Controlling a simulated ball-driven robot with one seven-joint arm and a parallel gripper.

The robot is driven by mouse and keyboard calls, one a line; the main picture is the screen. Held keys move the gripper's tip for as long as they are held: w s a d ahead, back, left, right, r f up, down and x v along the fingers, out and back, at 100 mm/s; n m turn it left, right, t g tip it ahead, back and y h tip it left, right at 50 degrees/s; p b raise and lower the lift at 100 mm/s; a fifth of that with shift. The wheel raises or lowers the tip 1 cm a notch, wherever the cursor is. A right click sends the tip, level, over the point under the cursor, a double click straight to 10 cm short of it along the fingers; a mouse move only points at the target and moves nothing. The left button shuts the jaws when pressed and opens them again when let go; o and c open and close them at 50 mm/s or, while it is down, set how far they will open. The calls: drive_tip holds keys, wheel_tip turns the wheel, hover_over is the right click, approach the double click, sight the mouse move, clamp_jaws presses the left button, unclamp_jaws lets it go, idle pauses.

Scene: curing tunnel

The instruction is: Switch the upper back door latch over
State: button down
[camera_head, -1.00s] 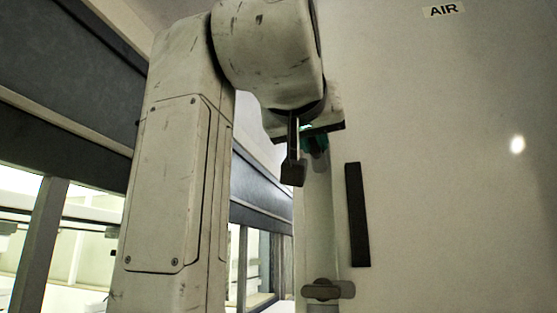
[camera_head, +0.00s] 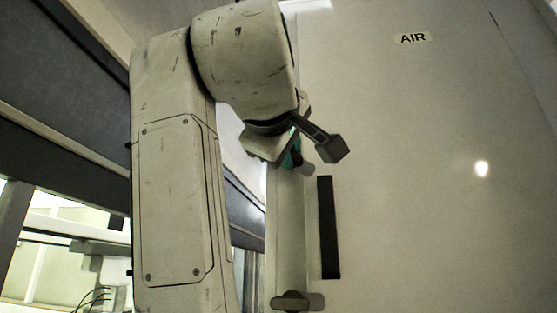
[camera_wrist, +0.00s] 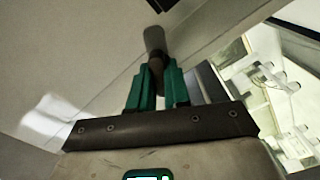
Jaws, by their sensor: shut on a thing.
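The upper latch (camera_wrist: 155,42) is a dark grey rounded handle at the edge of the pale door (camera_wrist: 80,50). In the wrist view the green fingers of my gripper (camera_wrist: 156,76) are shut on it, one on each side. Its near end is hidden between the fingers. In the head view my gripper (camera_head: 293,150) is at the door's left edge, mostly behind my own wrist. Only a small grey part of the upper latch (camera_head: 309,169) shows below it, so I cannot tell its full angle there.
A lower latch (camera_head: 297,301) of the same kind lies level at the bottom of the door edge. A black upright strip (camera_head: 328,228) is on the door, right of the latches. An AIR label (camera_head: 412,38) is higher up. Windows (camera_head: 70,250) are at left.

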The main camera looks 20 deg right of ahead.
drive_tip(key=n+b, duration=0.1)
drive_tip(key=n, duration=0.4)
drive_tip(key=shift+n, duration=0.4)
drive_tip(key=shift+a, duration=0.1)
idle(0.3)
drive_tip(key=c, duration=1.1)
unclamp_jaws()
drive_tip(key=b+v, duration=0.4)
drive_tip(key=v, duration=0.6)
drive_tip(key=shift+s+a, duration=0.2)
drive_tip(key=shift+s, duration=0.05)
drive_tip(key=shift+s+a+f, duration=0.1)
